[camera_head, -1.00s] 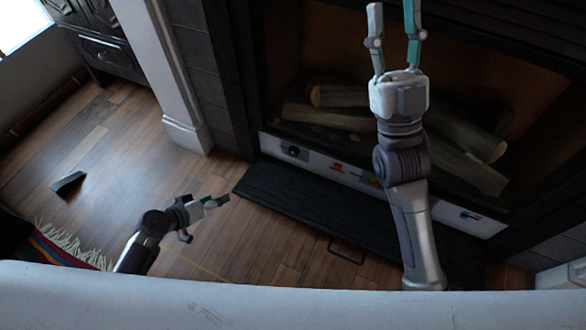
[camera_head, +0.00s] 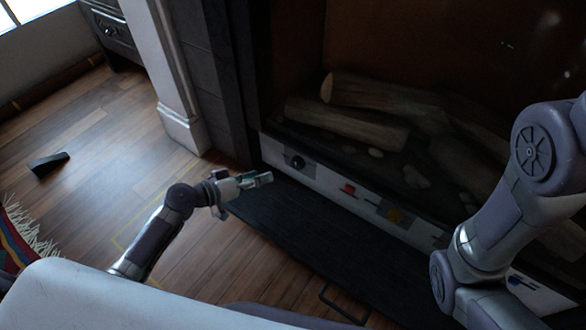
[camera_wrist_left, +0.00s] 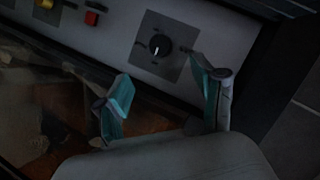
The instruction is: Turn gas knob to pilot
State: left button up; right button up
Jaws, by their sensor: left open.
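The gas knob (camera_head: 298,162) is a round black dial at the left end of the white control panel (camera_head: 328,178) below the fireplace opening. In the left wrist view the knob (camera_wrist_left: 159,46) sits on a dark square plate, with a pale pointer mark on its face. My left gripper (camera_head: 262,179) is open and empty, just left of and below the knob in the head view. In the wrist view its teal fingers (camera_wrist_left: 160,74) are spread below and to either side of the knob, apparently apart from it. My right gripper is out of view.
A red button (camera_head: 348,188) and a yellow part (camera_head: 396,215) are further along the panel. Logs (camera_head: 350,122) lie in the firebox above. A dark slatted hearth panel (camera_head: 300,225) lies below. My right arm fills the right side.

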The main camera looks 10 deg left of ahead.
aim_at(295, 165)
pick_arm(q)
jog(key=b+x, duration=0.3)
jog(key=x, duration=0.7)
jog(key=shift+f+b, duration=0.2)
jog(key=shift+b, duration=0.1)
jog(key=shift+w+d+f, duration=0.1)
jog(key=shift+w+d, duration=0.3)
jog(key=shift+w, duration=0.1)
jog(key=c, duration=1.1)
